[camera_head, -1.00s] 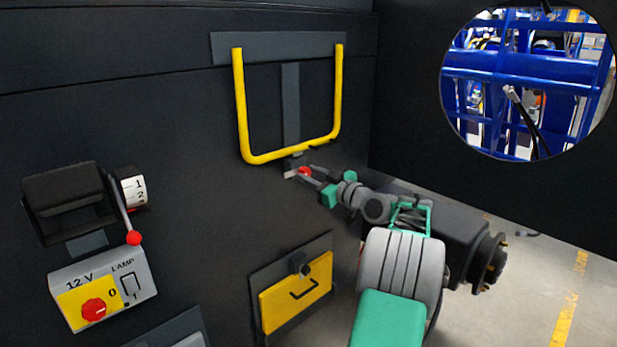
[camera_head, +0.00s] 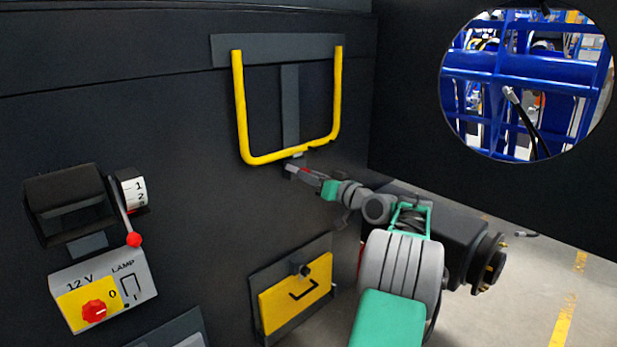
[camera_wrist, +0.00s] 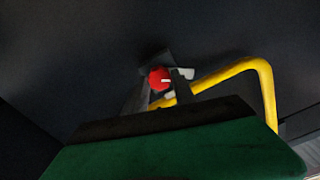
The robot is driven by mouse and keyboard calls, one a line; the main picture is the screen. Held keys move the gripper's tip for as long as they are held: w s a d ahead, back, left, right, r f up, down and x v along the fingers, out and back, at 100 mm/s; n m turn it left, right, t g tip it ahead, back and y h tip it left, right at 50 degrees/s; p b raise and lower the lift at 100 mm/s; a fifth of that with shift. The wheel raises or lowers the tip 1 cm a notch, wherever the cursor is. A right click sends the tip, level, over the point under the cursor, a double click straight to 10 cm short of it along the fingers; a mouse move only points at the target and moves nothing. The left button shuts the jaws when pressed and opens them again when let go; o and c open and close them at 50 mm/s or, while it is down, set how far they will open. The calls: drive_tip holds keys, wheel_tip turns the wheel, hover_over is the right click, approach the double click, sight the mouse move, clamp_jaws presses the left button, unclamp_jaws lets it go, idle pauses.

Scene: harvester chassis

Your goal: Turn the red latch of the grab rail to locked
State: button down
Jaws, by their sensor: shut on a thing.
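The yellow U-shaped grab rail (camera_head: 238,100) hangs on the dark panel in the head view, and part of it shows in the wrist view (camera_wrist: 266,88). The red latch (camera_wrist: 158,76) sits by the rail's lower bar, with a small white mark on its face; in the head view only a bit of red shows, mostly covered by my gripper. My gripper (camera_head: 298,171) is shut on the latch just below the rail. In the wrist view the fingers (camera_wrist: 165,90) lie around the red part. The exact latch angle is hard to read.
A yellow plate with a black handle mark (camera_head: 290,298) is below my arm. At left are a red-knobbed lever (camera_head: 134,239) and a 12 V lamp switch box (camera_head: 95,300). A round mirror (camera_head: 528,85) hangs at upper right. Open floor lies at right.

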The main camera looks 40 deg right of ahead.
drive_tip(key=m+p, duration=0.6)
drive_tip(key=m, duration=0.5)
drive_tip(key=shift+r, duration=0.15)
drive_tip(key=shift+m, duration=0.3)
drive_tip(key=c, duration=1)
unclamp_jaws()
drive_tip(key=shift+c, duration=0.2)
drive_tip(key=shift+f, duration=0.2)
